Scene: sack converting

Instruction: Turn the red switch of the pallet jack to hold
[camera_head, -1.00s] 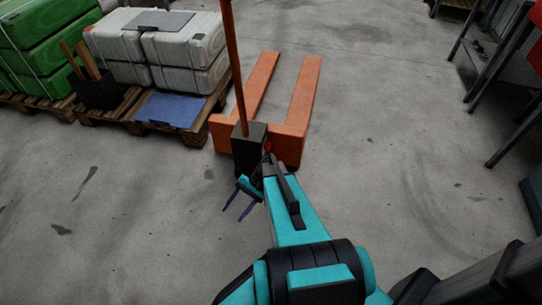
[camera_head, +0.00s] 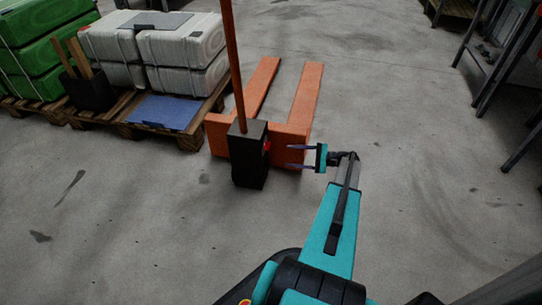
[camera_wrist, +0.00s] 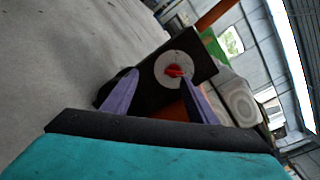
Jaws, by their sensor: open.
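The orange pallet jack (camera_head: 296,132) stands on the floor with its forks pointing away and its orange handle rising from a dark box (camera_head: 247,165). The red switch (camera_head: 267,146) sits on the right side of that box. In the wrist view the red switch (camera_wrist: 174,71) shows on a pale round plate, between the fingers and beyond them. My gripper (camera_head: 289,156) is open and empty, to the right of the box, its fingers pointing left at it. In the wrist view my gripper (camera_wrist: 158,82) shows two purple fingers spread apart. A gap remains between fingertips and switch.
Wooden pallets (camera_head: 189,138) with white sacks (camera_head: 182,47), green sacks (camera_head: 38,50) and a blue sheet (camera_head: 163,112) stand to the left. Metal racks (camera_head: 500,60) stand at the right. The floor (camera_head: 420,150) between them is clear.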

